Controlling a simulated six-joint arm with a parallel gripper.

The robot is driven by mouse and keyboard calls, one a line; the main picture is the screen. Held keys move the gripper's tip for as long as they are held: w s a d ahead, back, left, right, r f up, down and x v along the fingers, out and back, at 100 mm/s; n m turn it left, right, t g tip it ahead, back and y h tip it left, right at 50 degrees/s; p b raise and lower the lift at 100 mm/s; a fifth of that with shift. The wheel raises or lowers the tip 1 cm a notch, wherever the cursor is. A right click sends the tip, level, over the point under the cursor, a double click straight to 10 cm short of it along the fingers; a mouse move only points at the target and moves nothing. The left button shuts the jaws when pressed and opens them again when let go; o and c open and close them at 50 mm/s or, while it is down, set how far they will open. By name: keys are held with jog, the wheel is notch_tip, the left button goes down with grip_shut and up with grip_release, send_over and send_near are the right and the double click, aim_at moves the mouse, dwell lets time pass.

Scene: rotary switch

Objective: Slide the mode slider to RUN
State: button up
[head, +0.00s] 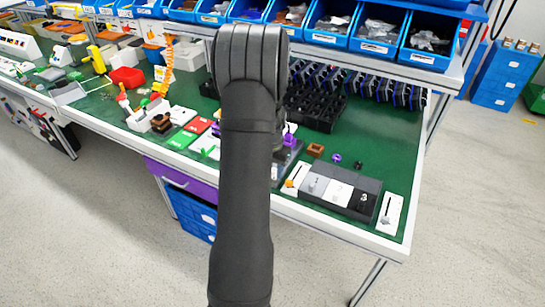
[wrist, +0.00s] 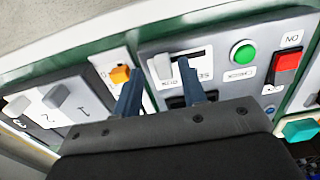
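The mode slider appears in the wrist view as a pale grey knob (wrist: 162,66) at the left end of a dark slot on a white plate. Upside-down lettering beside the slot seems to begin "SE"; I cannot read RUN. The plate sits on a grey panel (wrist: 225,33). My gripper (wrist: 158,67) is open, with its two dark fingers apart and the knob between their tips in the picture. I cannot tell whether the fingers reach down around it or touch it. In the head view my arm hides the gripper and most of the panel.
On the same panel are a green button (wrist: 243,54) and a red switch (wrist: 287,62) marked ON. An orange-knobbed slider (wrist: 120,74) is just left of my fingers. A numbered block (head: 340,187) stands near the table's front edge. Green table top (head: 390,150) is clear at right.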

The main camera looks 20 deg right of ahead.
notch_tip(320, 180, up, 17)
dwell(0.4)
notch_tip(320, 180, down, 18)
jog(key=shift+r, duration=0.25)
jog(key=shift+w+a, duration=0.35)
dwell(0.3)
